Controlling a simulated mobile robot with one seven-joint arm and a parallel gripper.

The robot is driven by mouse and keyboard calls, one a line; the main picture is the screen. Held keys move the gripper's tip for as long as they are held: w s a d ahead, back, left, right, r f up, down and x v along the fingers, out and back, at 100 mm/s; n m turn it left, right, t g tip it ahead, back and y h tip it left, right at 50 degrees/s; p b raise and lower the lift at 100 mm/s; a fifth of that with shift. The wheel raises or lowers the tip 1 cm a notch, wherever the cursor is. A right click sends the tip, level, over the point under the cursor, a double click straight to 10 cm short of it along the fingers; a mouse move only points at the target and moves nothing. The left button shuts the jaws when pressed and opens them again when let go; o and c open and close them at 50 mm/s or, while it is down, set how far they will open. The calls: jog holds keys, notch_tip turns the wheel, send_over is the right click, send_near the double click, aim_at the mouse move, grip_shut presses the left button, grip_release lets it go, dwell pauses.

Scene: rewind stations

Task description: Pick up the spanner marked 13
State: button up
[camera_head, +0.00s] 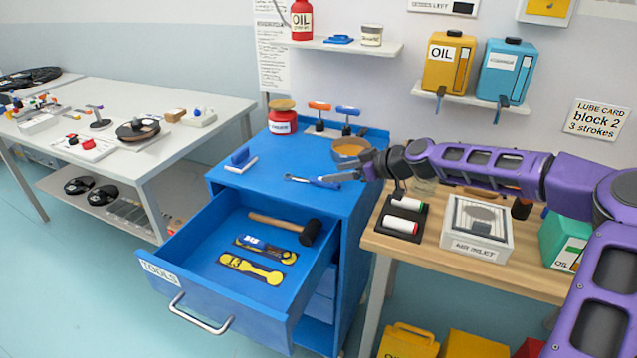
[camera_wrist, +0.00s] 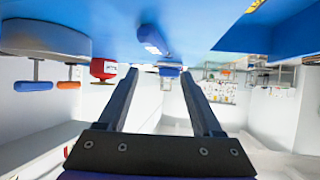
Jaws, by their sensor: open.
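Two flat tools lie in the open blue drawer in the head view: a dark one with yellow ends and white lettering (camera_head: 264,248), and a yellow spanner (camera_head: 251,269) nearer the drawer front. My gripper (camera_head: 347,176) is open over the right side of the cabinet top, above and right of the drawer. The wrist view shows its two fingers (camera_wrist: 160,76) apart, with nothing held.
The drawer (camera_head: 190,265) juts forward. A wooden bench (camera_head: 425,250) stands right.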

aim_at(312, 177)
jog(key=x, duration=0.8)
jog(key=shift+w+a+f, duration=0.1)
jog(key=shift+a+f, duration=0.05)
jog(key=shift+a, duration=0.1)
grip_shut()
